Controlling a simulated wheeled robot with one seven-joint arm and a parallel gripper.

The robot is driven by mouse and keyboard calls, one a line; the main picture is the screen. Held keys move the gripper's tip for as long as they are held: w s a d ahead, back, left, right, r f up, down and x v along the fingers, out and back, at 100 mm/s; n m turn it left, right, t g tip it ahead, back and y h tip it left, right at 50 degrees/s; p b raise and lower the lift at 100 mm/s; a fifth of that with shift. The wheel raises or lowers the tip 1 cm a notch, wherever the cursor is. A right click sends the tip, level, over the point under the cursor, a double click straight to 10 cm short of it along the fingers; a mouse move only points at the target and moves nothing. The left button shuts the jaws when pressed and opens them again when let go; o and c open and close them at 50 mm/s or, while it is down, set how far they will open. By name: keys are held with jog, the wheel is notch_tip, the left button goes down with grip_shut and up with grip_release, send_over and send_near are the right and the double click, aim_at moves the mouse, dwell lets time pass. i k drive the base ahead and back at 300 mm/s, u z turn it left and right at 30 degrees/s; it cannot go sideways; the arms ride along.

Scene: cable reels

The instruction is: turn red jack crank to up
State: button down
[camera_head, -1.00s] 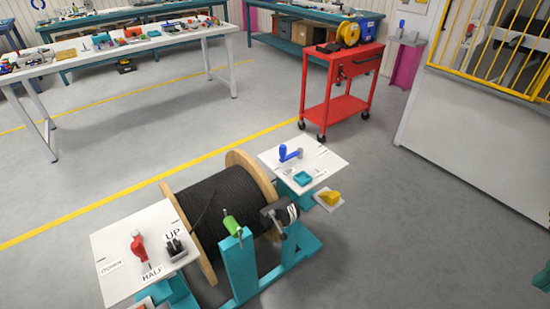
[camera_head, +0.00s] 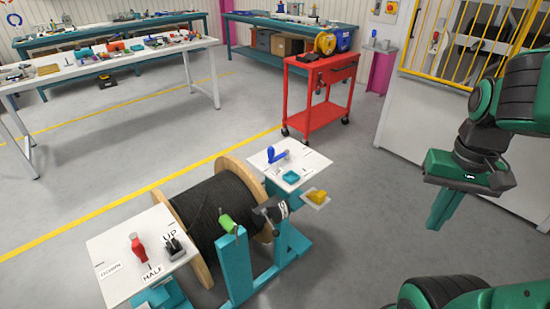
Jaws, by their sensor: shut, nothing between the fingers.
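The red jack crank (camera_head: 138,248) stands on the white plate (camera_head: 112,272) at the lower left, beside the cable reel. Its red handle points toward the HALF label (camera_head: 152,272). The UP label (camera_head: 169,236) is to its right and the DOWN label (camera_head: 111,271) to its left. My gripper (camera_head: 440,215) hangs at the right, pointing down over the floor, far from the crank. Its teal fingers are together with nothing between them.
The black cable reel (camera_head: 222,206) with wooden flanges sits in a teal stand. A second white plate (camera_head: 307,161) carries a blue crank (camera_head: 277,155). A yellow piece (camera_head: 316,196) sits beside it. A red cart (camera_head: 320,90) stands behind. Floor between reel and gripper is clear.

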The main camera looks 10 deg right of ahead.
aim_at(138, 249)
jog(key=z, duration=0.05)
jog(key=i, duration=1)
jog(key=u, duration=1.8)
